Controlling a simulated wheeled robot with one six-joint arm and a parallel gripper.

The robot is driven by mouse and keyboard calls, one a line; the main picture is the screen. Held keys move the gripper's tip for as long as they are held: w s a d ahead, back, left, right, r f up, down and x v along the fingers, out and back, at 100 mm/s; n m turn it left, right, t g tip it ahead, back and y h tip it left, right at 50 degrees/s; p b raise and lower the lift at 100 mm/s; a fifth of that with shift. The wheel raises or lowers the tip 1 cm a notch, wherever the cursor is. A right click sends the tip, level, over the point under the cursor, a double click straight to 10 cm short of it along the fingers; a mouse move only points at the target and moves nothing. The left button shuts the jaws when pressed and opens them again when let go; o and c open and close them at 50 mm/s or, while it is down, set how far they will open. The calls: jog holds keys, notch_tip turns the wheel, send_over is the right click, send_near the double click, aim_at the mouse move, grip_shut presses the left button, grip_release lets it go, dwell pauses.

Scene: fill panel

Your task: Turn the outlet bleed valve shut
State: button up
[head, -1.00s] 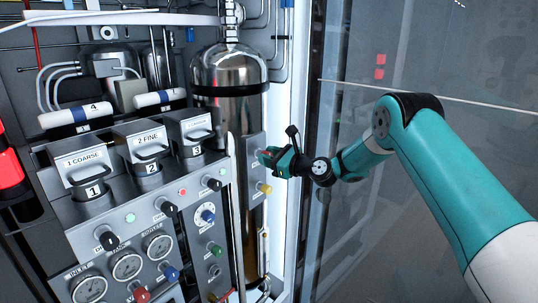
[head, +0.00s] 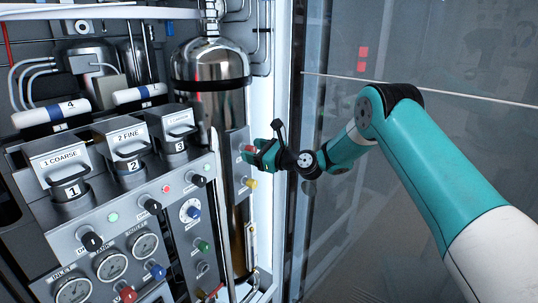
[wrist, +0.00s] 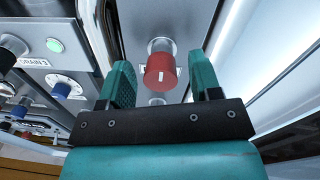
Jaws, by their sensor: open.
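In the wrist view a red knob (wrist: 160,72) on a short metal stem stands out from a grey panel. It has a short white mark, upright in the picture. I take it for the outlet bleed valve, but its label is not readable. My gripper (wrist: 163,85) is open, with one teal finger to the left of the knob and one to the right. Gaps show between fingers and knob. In the head view my gripper (head: 262,154) is at the narrow panel beside the steel cylinder, with the red knob (head: 249,148) partly hidden by it.
A yellow knob (head: 250,183) sits just below on the same panel. To the left, the main panel (head: 125,225) carries gauges, knobs and lights. A steel cylinder (head: 210,75) stands behind. A white cabinet edge (head: 268,110) is close on the right.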

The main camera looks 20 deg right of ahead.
jog(key=b+v, duration=0.6)
jog(key=v, duration=1.1)
jog(key=s+a+r+n+g, duration=0.3)
jog(key=s+a+n+g, duration=0.5)
jog(key=s+a+n, duration=0.6)
jog(key=s+a+f+n+g+h, duration=0.1)
jog(key=s+n+g+h, duration=0.4)
jog(key=s+n, duration=1.3)
jog(key=s+h, duration=0.2)
jog(key=s, duration=0.1)
jog(key=shift+s+a+n+g, duration=0.2)
jog(key=shift+n+g, duration=0.1)
jog(key=shift+g, duration=0.1)
